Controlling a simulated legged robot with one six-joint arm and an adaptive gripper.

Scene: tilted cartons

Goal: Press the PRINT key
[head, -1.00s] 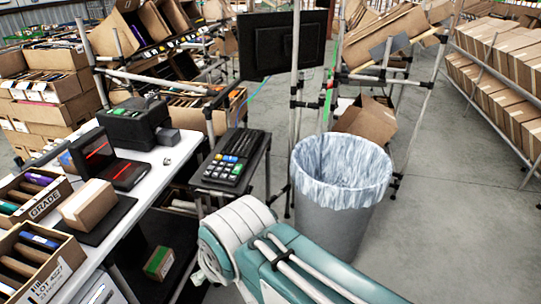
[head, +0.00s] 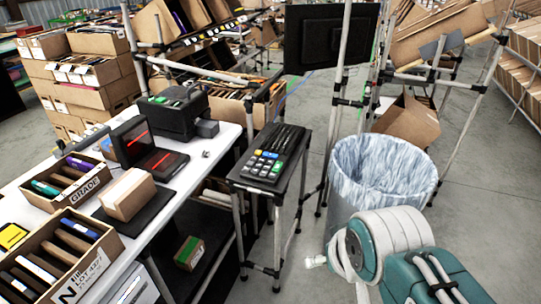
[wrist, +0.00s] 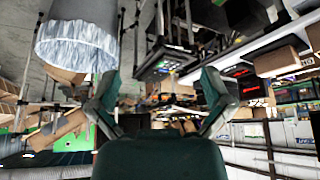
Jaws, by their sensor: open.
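A dark keypad (head: 268,158) with white, blue, green and yellow keys lies on a small dark stand right of the white table in the head view. A black box-shaped machine (head: 177,112) with green keys on top stands at the table's back end. The key labels are too small to read, so I cannot tell which is PRINT. In the wrist view, the keypad (wrist: 165,66) shows small, beyond my gripper (wrist: 160,74). My gripper's two fingers are spread wide with nothing between them. In the head view only my arm shows, at the lower right; my gripper is out of sight.
A grey bin with a pale liner (head: 383,175) stands right of the keypad stand, near my arm. A pole with a dark monitor (head: 331,38) rises behind it. The white table (head: 205,165) holds a carton (head: 128,194) and trays. Open floor lies at the right.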

